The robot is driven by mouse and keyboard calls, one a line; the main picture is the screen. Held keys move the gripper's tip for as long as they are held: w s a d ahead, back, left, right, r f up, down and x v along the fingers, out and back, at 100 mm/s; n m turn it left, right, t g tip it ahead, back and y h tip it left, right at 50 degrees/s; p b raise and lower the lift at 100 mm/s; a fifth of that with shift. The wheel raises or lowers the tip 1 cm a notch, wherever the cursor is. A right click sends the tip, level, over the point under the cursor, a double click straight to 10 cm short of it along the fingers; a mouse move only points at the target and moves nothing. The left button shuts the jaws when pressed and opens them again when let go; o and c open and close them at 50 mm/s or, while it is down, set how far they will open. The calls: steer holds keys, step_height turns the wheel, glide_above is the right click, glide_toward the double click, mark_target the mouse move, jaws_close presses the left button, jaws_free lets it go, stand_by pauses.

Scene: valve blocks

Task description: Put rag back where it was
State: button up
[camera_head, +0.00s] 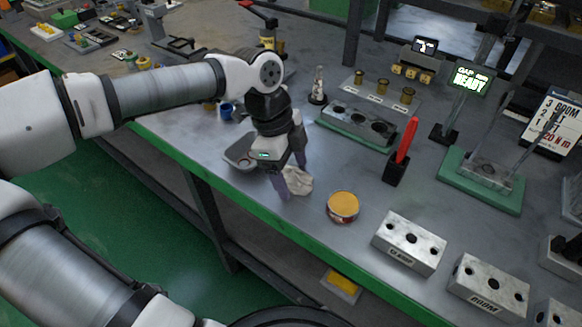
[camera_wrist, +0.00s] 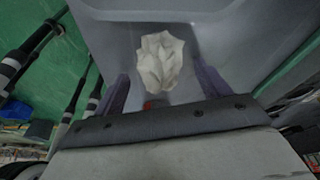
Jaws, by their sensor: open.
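The rag (camera_head: 298,181) is a crumpled off-white cloth lying on the grey workbench near its front edge. My gripper (camera_head: 290,178) is low over the bench, pointing down, with its purple-grey fingers at the rag and partly in front of it. In the wrist view the rag (camera_wrist: 160,60) lies beyond and between the two spread fingers. My gripper (camera_wrist: 160,85) is open, with nothing held between the fingers. A grey tray (camera_head: 240,152) sits on the bench just left of my gripper, partly hidden by it.
A round tin with a yellow top (camera_head: 342,207) stands right of the rag. Metal valve blocks (camera_head: 408,243) line the front right. A red-handled tool stands in a black holder (camera_head: 396,172). A block on a green base (camera_head: 356,128) is behind. The green bench edge (camera_head: 270,222) is close in front.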

steer(key=p+v, duration=0.7)
steer(key=v, duration=0.5)
steer(key=shift+r+p, duration=0.2)
steer(key=shift+p, duration=0.15)
steer(key=shift+d, duration=0.15)
